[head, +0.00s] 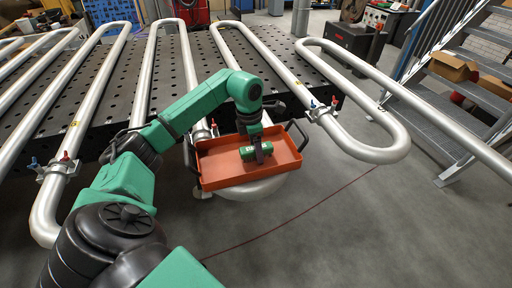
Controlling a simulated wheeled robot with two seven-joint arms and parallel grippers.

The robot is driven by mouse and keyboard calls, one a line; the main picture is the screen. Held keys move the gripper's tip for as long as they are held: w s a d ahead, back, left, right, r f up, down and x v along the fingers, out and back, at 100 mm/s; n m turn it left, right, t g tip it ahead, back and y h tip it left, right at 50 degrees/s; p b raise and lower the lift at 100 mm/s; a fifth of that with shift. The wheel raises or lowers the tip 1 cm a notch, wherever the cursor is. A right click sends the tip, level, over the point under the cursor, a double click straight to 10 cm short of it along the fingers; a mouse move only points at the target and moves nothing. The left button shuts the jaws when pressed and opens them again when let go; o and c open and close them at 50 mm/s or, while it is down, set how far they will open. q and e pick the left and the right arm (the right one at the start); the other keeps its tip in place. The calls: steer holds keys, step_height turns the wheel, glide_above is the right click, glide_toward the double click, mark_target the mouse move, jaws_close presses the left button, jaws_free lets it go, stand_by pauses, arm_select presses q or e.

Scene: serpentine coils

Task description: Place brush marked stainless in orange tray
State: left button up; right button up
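The orange tray (225,180) is in the middle of the head view, in front of the pipe coils. A small green block with a pale mark, which looks like the brush (246,154), is inside it. The mark is too small to read. My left gripper (261,156) reaches down into the tray from above, with its dark fingers at the block. One finger covers part of the block's near side. Whether the fingers press on it, and whether the block touches the tray floor, I cannot tell. My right gripper is not in view.
Bent metal pipes (150,70) with clamps lie across a perforated dark table (210,70), and one coil (385,150) juts out at the right. Metal stairs (450,115) stand far right. The floor in front is clear except a thin red line.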

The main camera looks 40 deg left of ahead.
mark_target(252, 148)
arm_select(q)
steer(key=shift+r, duration=0.55)
step_height(252, 148, up, 11)
steer(key=s+b, duration=0.1)
steer(key=shift+a, duration=0.4)
steer(key=shift+s, duration=0.1)
